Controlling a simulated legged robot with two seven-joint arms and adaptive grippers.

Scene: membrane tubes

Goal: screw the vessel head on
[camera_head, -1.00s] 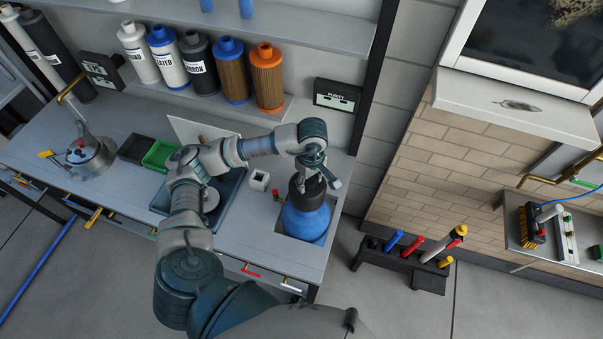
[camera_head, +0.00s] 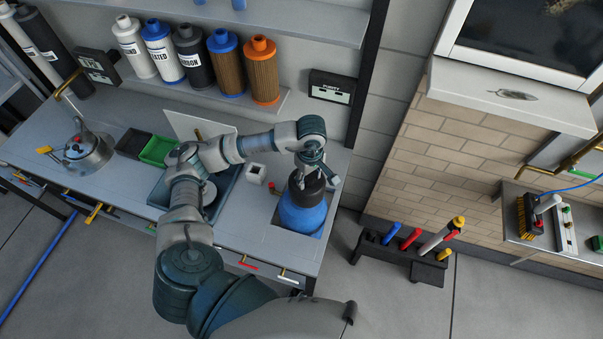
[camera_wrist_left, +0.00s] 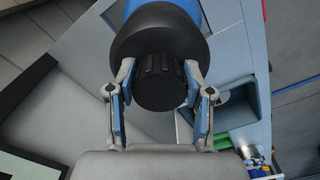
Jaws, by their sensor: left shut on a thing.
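The blue vessel (camera_head: 301,217) stands upright at the right end of the bench, in a recess. Its black head (camera_head: 306,186) is on top of it. In the left wrist view the head shows as a wide black collar (camera_wrist_left: 158,33) with a ribbed black knob (camera_wrist_left: 160,82), and a strip of the blue vessel (camera_wrist_left: 200,8) shows beyond it. My left gripper (camera_wrist_left: 160,92) is shut on the ribbed knob, one finger on each side. In the head view the left gripper (camera_head: 312,170) is above the vessel. My right gripper is not in view.
A sink (camera_head: 228,182) and a small white block (camera_head: 255,173) lie left of the vessel. Filter cartridges (camera_head: 226,62) stand on the shelf behind. A metal kettle-like pot (camera_head: 88,152) and green tray (camera_head: 158,150) are further left. A tool rack (camera_head: 400,258) stands right of the bench.

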